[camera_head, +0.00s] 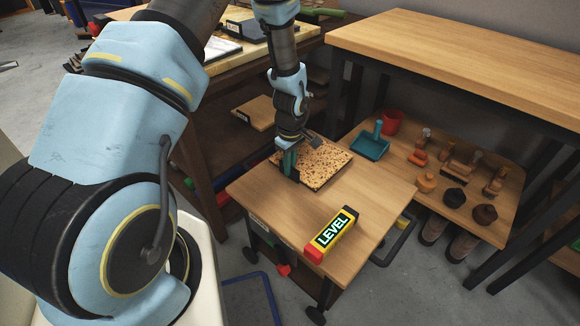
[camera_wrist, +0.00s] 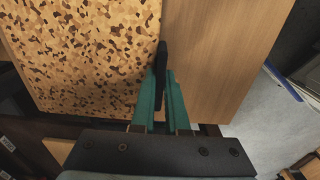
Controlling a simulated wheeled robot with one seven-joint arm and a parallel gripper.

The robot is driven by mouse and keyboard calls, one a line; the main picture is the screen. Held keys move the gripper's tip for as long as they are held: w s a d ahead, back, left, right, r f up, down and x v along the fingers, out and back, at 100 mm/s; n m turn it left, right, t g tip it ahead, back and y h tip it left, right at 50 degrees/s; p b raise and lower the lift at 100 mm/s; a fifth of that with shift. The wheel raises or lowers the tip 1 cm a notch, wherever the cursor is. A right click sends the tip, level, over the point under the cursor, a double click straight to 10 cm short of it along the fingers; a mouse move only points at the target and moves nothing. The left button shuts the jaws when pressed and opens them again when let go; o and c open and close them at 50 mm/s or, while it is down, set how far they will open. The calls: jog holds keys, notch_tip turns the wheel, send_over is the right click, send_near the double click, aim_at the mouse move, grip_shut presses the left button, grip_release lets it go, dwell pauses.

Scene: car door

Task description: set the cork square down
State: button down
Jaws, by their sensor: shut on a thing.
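The cork square (camera_head: 326,168) is a speckled tan and brown board over the back of the small wooden table (camera_head: 270,207). In the wrist view the cork square (camera_wrist: 85,52) fills the upper left. My gripper (camera_head: 289,168) is at its left edge in the head view. In the wrist view the teal fingers of my gripper (camera_wrist: 161,92) are shut on a dark upright part at the square's edge. The square looks level and close to the tabletop; I cannot tell whether it touches it.
A yellow and black level (camera_head: 332,232) with a red end lies near the table's front right. Bare wood shows left of it. A board with a teal dustpan (camera_head: 371,146), red cup (camera_head: 391,122) and several tools is at right. A taller workbench (camera_head: 470,55) stands behind.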

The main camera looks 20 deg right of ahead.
jog(key=c, duration=0.9)
grip_release()
notch_tip(320, 180, up, 12)
jog(key=p, duration=0.1)
jog(key=a+r+m, duration=0.3)
jog(key=a+r, duration=0.6)
jog(key=a, duration=0.4)
jog(key=s+a+r+m, duration=0.1)
jog(key=s+a+r, duration=0.1)
jog(key=a, duration=0.2)
jog(key=s+a+r+m+t, duration=0.1)
jog(key=s+a+r, duration=0.1)
jog(key=a, duration=0.3)
jog(key=s+a+r+m, duration=0.2)
jog(key=s+a, duration=0.1)
jog(key=a, duration=0.1)
jog(key=shift+a+r, duration=0.35)
jog(key=shift+r+p, duration=0.1)
jog(key=shift+p, duration=0.2)
